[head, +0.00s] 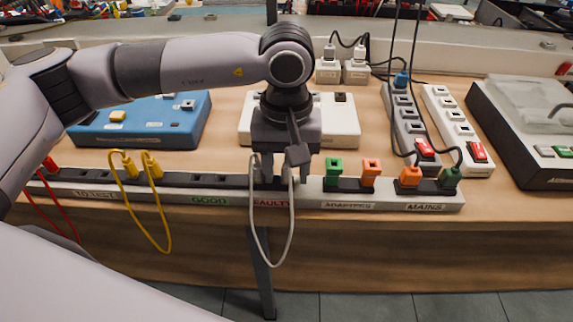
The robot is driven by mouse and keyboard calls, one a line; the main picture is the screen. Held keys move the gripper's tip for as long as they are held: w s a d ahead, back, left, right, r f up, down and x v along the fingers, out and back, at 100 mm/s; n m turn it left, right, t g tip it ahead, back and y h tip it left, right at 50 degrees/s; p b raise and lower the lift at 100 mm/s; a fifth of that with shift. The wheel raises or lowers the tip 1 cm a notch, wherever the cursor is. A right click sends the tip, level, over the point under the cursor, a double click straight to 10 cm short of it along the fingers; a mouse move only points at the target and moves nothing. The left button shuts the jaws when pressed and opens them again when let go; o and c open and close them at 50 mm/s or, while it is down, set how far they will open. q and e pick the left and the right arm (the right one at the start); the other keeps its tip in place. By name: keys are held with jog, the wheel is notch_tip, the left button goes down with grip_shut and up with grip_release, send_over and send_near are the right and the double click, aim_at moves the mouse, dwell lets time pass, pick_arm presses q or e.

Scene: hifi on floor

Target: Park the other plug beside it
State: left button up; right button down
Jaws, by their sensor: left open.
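My left gripper (284,160) points straight down over the part of the long rail (226,198) labelled FAULTY. Its jaws are open. A pale grey cable (268,262) hangs in a loop in front of the rail, and its two ends rise to the gripper's fingers. The gripper covers the plugs on this cable, so I cannot tell how they sit in the sockets. Two yellow plugs (152,165) on a yellow cable stand side by side in the rail, between the labels TO TEST and GOOD. My right gripper is not in view.
Empty sockets show above the GOOD label (209,201). Green (333,171) and orange (370,171) adapters stand right of the gripper, then orange (410,178) and green (449,179) mains plugs. A red cable (66,213) hangs at left. Power strips (456,125) and a blue box (185,128) lie behind.

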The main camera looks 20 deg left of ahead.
pick_arm(q)
jog(key=shift+r, duration=0.3)
notch_tip(320, 180, up, 7)
jog(key=shift+f, duration=0.1)
notch_tip(320, 180, up, 5)
jog(key=p, duration=0.3)
jog(key=shift+f, duration=0.1)
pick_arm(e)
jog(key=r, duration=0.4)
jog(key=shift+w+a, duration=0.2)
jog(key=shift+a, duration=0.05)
pick_arm(q)
jog(key=shift+s, duration=0.1)
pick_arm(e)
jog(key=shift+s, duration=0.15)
